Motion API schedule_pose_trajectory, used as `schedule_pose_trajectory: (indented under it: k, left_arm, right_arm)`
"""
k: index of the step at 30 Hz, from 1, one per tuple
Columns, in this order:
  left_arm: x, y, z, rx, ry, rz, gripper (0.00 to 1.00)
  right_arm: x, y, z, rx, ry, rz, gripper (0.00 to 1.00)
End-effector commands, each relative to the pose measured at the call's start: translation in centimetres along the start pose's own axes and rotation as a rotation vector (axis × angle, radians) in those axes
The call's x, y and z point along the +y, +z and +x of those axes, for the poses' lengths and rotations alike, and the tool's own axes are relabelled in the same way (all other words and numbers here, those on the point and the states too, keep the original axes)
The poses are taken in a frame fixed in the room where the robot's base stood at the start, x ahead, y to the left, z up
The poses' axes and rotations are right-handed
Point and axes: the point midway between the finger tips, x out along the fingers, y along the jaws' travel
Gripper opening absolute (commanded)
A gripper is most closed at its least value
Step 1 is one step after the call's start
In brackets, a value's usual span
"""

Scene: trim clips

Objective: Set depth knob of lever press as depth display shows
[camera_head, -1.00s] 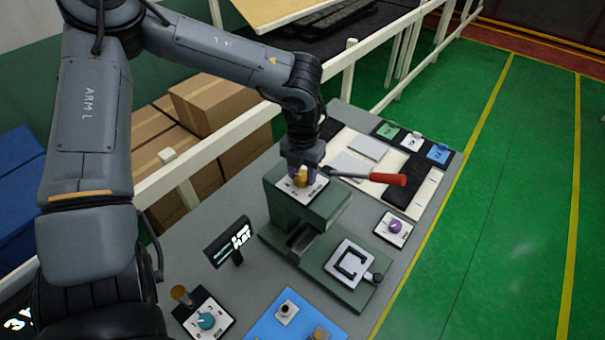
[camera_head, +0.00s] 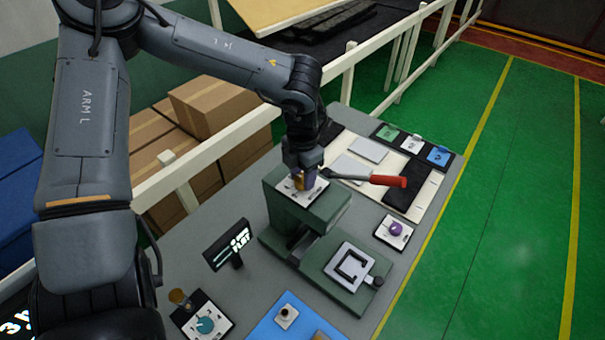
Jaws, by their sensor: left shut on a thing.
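The green lever press (camera_head: 320,218) stands on the grey table. Its lever with a red handle (camera_head: 388,181) sticks out to the right. On top of the press is a white dial plate (camera_head: 318,187) with the orange-yellow depth knob (camera_head: 297,182). My left gripper (camera_head: 302,176) points down from above and is shut on this knob, hiding much of it. The small black depth display (camera_head: 229,245) stands left of the press and shows bright lettering, too small to read surely. My right gripper is not in view.
A purple knob on a white plate (camera_head: 394,229) lies right of the press. A teal knob (camera_head: 206,325) sits at the front left. A blue mat (camera_head: 272,324) lies in front. A white railing (camera_head: 235,133) runs behind.

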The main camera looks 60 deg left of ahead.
Motion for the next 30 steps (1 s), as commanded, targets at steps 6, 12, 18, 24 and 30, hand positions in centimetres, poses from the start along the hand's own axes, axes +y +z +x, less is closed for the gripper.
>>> schedule_pose_trajectory:
  k: [6,12,18,24,30]
  left_arm:
    - [-0.1,0.0,-0.1,0.001,-0.001,0.0,0.51]
    - [0.0,0.0,-0.1,0.0,-0.001,-0.001,0.69]
    - [0.0,0.0,-0.1,0.0,0.0,-0.001,0.69]
    - [0.0,0.1,-1.4,-0.004,0.0,-0.001,0.69]
    - [0.0,0.1,-4.6,-0.006,0.001,-0.001,0.69]
  right_arm:
    - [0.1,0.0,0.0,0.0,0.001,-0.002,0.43]
    - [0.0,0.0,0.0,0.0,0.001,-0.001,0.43]
    - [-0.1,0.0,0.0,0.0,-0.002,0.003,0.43]
    - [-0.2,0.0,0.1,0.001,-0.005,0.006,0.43]
    - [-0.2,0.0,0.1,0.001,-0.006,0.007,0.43]
